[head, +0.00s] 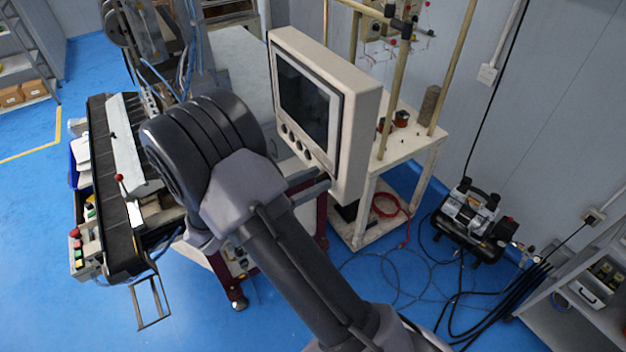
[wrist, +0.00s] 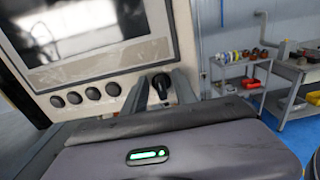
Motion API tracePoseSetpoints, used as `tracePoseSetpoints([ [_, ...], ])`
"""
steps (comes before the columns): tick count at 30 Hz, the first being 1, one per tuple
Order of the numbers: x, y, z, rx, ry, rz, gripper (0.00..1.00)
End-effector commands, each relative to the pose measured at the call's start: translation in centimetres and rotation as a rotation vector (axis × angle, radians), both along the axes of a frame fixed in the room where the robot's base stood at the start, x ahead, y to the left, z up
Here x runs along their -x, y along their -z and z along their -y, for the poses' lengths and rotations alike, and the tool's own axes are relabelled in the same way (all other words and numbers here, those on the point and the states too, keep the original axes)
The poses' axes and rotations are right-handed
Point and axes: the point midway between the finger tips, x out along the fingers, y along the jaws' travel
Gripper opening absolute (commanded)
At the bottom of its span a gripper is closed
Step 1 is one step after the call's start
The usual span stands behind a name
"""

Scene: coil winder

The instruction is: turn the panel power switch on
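The control panel (head: 355,125) is a cream box with a dark screen. In the wrist view its lower face (wrist: 125,75) carries a row of round black buttons (wrist: 90,93). To their right is a black rotary knob (wrist: 161,83), which looks like the power switch; its label and exact setting cannot be read. My gripper (wrist: 160,76) is open, with one finger on each side of the knob. Whether the fingers touch it cannot be told. In the head view my arm hides the knob and most of the gripper.
The winding machine (head: 125,180) stands left of the panel. Behind the panel is a cream table (head: 405,150) with wooden posts. A compressor (head: 470,215) and loose hoses lie on the blue floor at right. A shelf (head: 570,310) stands at the lower right.

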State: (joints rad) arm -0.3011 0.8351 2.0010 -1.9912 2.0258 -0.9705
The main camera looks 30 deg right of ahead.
Motion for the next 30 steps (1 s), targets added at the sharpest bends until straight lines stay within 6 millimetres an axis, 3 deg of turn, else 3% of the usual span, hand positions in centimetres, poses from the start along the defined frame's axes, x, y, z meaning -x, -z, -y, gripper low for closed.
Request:
tracePoseSetpoints([
  [5, -0.01, 0.00, -0.01, 0.000, 0.000, 0.000, 0.34],
  [10, -0.01, 0.00, -0.02, 0.000, 0.000, 0.000, 0.00],
  [20, 0.02, 0.01, -0.04, -0.001, 0.000, 0.021, 0.00],
  [30, 0.24, 0.06, -0.04, -0.008, 0.000, 0.229, 0.00],
])
